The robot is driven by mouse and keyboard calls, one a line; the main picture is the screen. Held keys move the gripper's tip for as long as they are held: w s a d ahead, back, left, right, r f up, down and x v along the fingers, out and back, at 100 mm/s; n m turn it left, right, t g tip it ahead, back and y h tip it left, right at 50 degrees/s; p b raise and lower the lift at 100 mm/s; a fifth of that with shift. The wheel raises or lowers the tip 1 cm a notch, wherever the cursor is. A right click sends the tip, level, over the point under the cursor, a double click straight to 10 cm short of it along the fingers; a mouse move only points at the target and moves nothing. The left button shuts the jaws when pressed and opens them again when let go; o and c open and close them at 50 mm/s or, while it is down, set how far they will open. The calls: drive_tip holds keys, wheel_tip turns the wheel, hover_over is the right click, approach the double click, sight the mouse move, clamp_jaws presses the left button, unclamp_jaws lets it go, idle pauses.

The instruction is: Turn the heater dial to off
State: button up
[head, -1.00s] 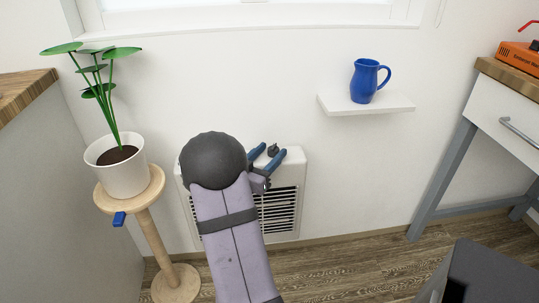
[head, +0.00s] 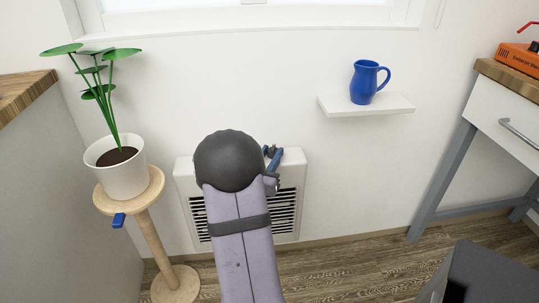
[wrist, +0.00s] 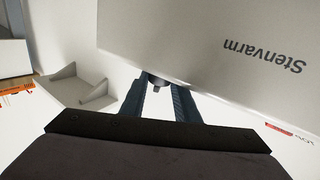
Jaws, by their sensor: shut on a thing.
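The white heater (head: 293,172) is on the wall below the window, with dark slats in its front. Its casing also fills the upper right of the wrist view (wrist: 185,35), with upside-down lettering. The small dark dial (wrist: 157,79) shows between my blue fingers in the wrist view. My gripper (wrist: 159,86) is shut on the dial. In the head view, my gripper (head: 272,152) is at the top of the heater, and the fingers mostly hide the dial. My arm covers part of the heater's front. I cannot read the dial's setting.
A potted plant (head: 124,178) stands on a wooden stool (head: 158,190) to the left. A blue jug (head: 364,84) sits on a white wall shelf (head: 388,108) to the right. A desk (head: 512,78) is at far right.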

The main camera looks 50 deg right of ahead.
drive_tip(key=shift+s+d+r+n+t+y+b, duration=0.15)
drive_tip(key=shift+n+t+y+b, duration=0.15)
drive_tip(key=shift+n+t, duration=0.5)
drive_tip(key=shift+s+d+n+t+y+b, duration=0.15)
drive_tip(key=shift+n+t+y, duration=0.3)
drive_tip(key=shift+t, duration=0.65)
drive_tip(key=shift+a, duration=0.15)
drive_tip(key=o, duration=1)
drive_tip(key=shift+o, duration=0.2)
wheel_tip(320, 180, up, 10)
drive_tip(key=p, duration=0.4)
drive_tip(key=shift+w, duration=0.1)
